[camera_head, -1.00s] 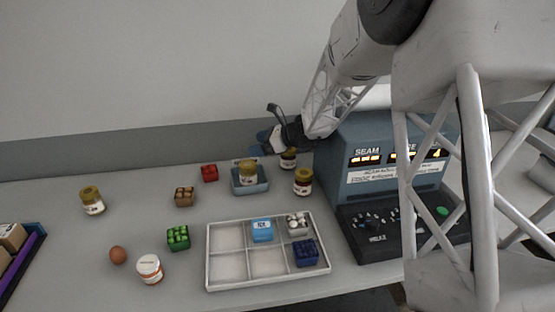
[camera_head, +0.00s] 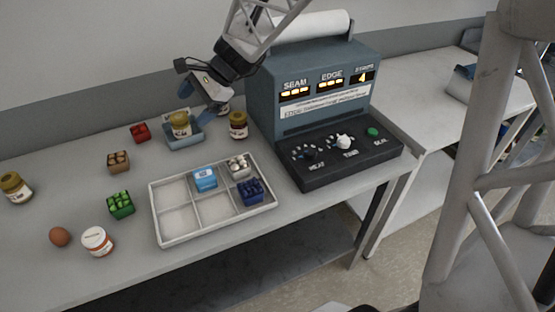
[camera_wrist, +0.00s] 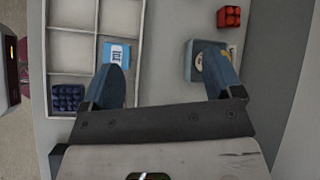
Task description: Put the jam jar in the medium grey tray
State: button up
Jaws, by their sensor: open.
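A jar with dark red contents and a gold lid (camera_head: 238,125) stands upright on the table, left of the machine. It may be the jam jar; its label is too small to read. Another dark jar behind it is mostly hidden by my gripper (camera_head: 204,98). A small blue-grey tray (camera_head: 185,141) holds a gold-lidded jar (camera_head: 180,124). A larger light grey tray (camera_head: 162,236) has several compartments; I cannot tell which tray is meant. My gripper is open and empty above the back of the table. In the wrist view its fingers (camera_wrist: 162,55) are spread, one partly covering the blue-grey tray (camera_wrist: 189,62).
The large tray holds a light blue box (camera_head: 205,177), a box of white items (camera_head: 239,167) and a dark blue box (camera_head: 251,191). The machine (camera_head: 315,105) stands right.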

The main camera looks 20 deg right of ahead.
jog(key=s+d+n+h, duration=0.3)
jog(key=s+n, duration=0.1)
jog(key=s, duration=0.5)
jog(key=s+d+r+n+h, duration=0.1)
jog(key=s+d+n+h, duration=0.2)
jog(key=s, duration=0.7)
jog(key=s+d+n+h, duration=0.3)
jog(key=s+n, duration=0.3)
jog(key=s, duration=0.4)
jog(key=shift+d+r+t, duration=0.15)
jog(key=shift+r+t, duration=0.05)
jog(key=shift+t, duration=0.2)
